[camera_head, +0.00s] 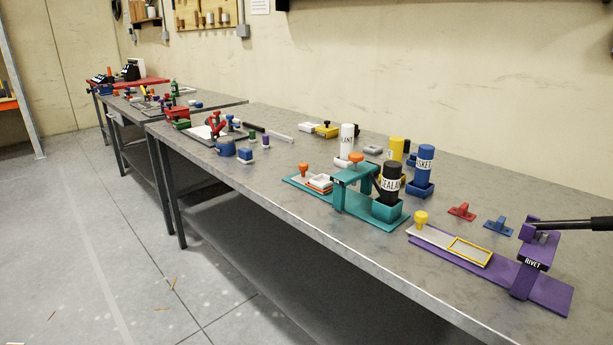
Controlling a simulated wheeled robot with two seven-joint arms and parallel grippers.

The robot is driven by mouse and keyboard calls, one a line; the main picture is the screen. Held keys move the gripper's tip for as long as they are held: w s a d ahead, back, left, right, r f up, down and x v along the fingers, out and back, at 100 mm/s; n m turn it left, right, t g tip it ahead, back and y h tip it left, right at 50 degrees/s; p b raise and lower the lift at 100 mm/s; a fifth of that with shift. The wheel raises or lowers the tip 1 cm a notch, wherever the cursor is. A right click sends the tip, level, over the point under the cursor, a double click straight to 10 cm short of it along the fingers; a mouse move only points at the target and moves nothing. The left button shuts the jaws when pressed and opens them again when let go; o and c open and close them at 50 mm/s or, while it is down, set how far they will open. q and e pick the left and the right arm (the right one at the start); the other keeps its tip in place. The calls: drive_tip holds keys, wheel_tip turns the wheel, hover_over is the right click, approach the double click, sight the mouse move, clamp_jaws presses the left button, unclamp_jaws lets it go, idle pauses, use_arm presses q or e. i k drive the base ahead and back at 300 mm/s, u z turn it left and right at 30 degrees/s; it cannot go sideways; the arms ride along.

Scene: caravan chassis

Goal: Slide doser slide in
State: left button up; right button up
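The teal doser (352,178) stands on the near workbench, with a bridge over its long base plate. The doser slide (320,182) lies on the left part of the base, outside the bridge. A second orange knob sits on top of the bridge. A black bottle (391,184), its label partly readable as sealant, stands in a teal holder right of the bridge. Neither of my grippers is in view.
A purple rivet press (527,264) with a yellow-knobbed slide and a black lever stands to the right. White, yellow and blue bottles (425,165) stand behind the doser. Red and blue small parts lie near the press. The bench's front edge (300,231) is clear.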

sight(304, 179)
drive_tip(key=u, duration=1.05)
drive_tip(key=i, duration=1.05)
drive_tip(key=z, duration=0.4)
